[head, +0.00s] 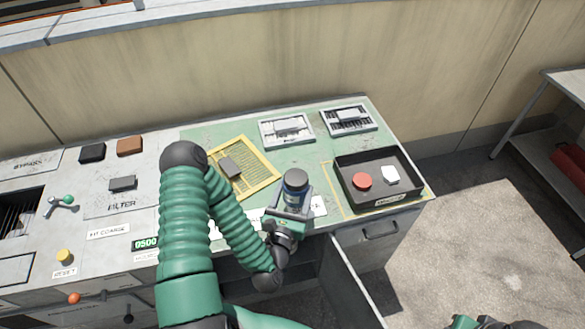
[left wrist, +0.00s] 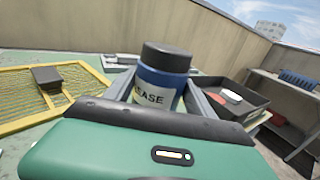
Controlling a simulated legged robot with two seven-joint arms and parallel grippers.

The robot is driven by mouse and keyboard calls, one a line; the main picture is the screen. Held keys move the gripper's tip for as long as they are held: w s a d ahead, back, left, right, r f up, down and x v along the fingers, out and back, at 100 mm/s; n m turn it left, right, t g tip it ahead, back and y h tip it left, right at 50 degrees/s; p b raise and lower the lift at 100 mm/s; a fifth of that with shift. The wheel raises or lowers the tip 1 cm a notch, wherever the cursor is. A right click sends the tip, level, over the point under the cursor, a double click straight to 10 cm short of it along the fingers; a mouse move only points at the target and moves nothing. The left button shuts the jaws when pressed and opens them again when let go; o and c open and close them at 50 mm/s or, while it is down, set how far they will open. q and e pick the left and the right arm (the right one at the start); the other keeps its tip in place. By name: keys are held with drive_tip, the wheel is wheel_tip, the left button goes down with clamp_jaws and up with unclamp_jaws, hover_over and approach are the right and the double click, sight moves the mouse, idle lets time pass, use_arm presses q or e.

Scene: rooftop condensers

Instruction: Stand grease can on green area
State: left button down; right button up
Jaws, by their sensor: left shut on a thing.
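The grease can (head: 295,186) is blue with a black lid and a pale label. It is upright between the fingers of my left gripper (head: 292,207), which is shut on it. The left wrist view also shows the can (left wrist: 160,78), with part of its label readable and its base hidden by the gripper. The green area (head: 235,136) covers much of the bench top. The can appears over its front part; I cannot tell whether its base touches the surface. At the bottom right edge, only a sliver of my right arm shows.
A yellow-framed mesh filter (head: 265,163) with a dark block lies left of the can. A black tray (head: 408,200) holding a red disc and a white piece is at right. Two slotted frames (head: 287,130) (head: 348,119) lie behind. A drawer or door stands open below the front edge.

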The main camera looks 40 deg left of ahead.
use_arm(q)
drive_tip(key=w+a+b, duration=0.1)
drive_tip(key=b, duration=0.1)
drive_tip(key=w+f+b, duration=0.1)
drive_tip(key=b, duration=0.1)
drive_tip(key=shift+w+a+f+b, duration=0.1)
drive_tip(key=shift+w+a+b, duration=0.2)
drive_tip(key=shift+a+b, duration=0.1)
drive_tip(key=w+a, duration=0.4)
drive_tip(key=w, duration=0.1)
drive_tip(key=w+a, duration=0.2)
drive_tip(key=w, duration=0.1)
drive_tip(key=shift+w+a+b, duration=0.25)
drive_tip(key=shift+a+b, duration=0.05)
drive_tip(key=shift+a, duration=0.05)
drive_tip(key=shift+w+f, duration=0.15)
drive_tip(key=shift+f, duration=0.2)
drive_tip(key=f, duration=0.1)
drive_tip(key=b, duration=0.1)
drive_tip(key=f, duration=0.1)
drive_tip(key=shift+d+f, duration=0.25)
drive_tip(key=shift+f, duration=0.2)
drive_tip(key=shift+a, duration=0.1)
drive_tip(key=shift+c, duration=1.6)
unclamp_jaws()
drive_tip(key=shift+a, duration=0.15)
